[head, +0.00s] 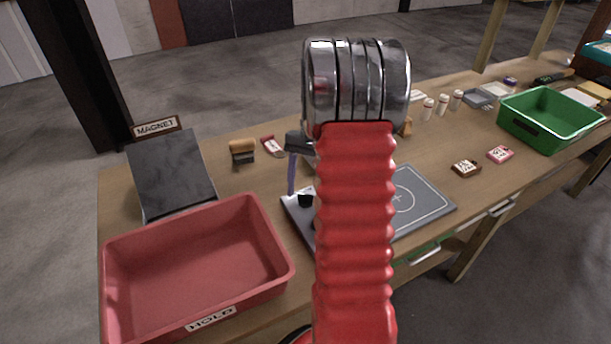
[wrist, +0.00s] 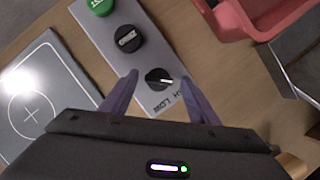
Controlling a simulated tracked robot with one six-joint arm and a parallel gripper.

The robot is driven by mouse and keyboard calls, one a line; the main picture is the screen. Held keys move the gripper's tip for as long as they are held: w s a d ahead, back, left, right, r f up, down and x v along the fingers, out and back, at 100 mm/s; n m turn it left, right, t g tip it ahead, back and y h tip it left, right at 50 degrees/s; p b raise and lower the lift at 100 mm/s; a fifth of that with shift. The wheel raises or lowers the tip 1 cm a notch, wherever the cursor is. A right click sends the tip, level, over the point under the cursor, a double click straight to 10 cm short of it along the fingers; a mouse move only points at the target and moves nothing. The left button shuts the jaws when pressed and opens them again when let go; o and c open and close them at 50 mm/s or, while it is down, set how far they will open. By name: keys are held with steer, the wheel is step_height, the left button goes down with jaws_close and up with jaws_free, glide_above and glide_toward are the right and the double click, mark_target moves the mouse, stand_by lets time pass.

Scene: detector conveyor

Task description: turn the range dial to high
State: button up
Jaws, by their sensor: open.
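The range dial (wrist: 159,79) is a round black knob with a white pointer line, on a grey control panel (wrist: 108,32). In the wrist view its pointer points to the right. The label LOW shows below it, beside a partly hidden label that ends in H. My gripper (wrist: 160,76) is open, with one purple finger to each side of the dial. I cannot tell whether the fingers touch it. In the head view my arm hides most of the panel; one finger of my gripper (head: 291,173) shows.
The red HOLD bin (head: 275,235) and MAGNET slope (head: 172,170) are left; a green bin (head: 567,123) is right.

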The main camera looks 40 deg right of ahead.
steer(key=v, duration=1.3)
steer(key=shift+d+r, duration=0.2)
steer(key=shift+r, duration=0.05)
steer(key=shift+w, duration=0.15)
step_height(320, 180, down, 4)
steer(key=a+n+t+h, duration=0.1)
steer(key=a+n+h, duration=0.1)
steer(key=s+a+r+n+t, duration=0.2)
steer(key=s+a+n, duration=0.1)
steer(key=a, duration=0.7)
steer(key=s+a+r+n+t+h, duration=0.1)
steer(key=s+a+r+n+t, duration=0.1)
steer(key=s+a, duration=0.4)
steer(key=s+a+r+n+t, duration=0.2)
steer(key=s+a+n, duration=0.2)
steer(key=a, duration=1.1)
steer(key=shift+s+r+n+t+h, duration=0.3)
steer(key=shift+n+t+h, duration=0.1)
steer(key=shift+n, duration=0.2)
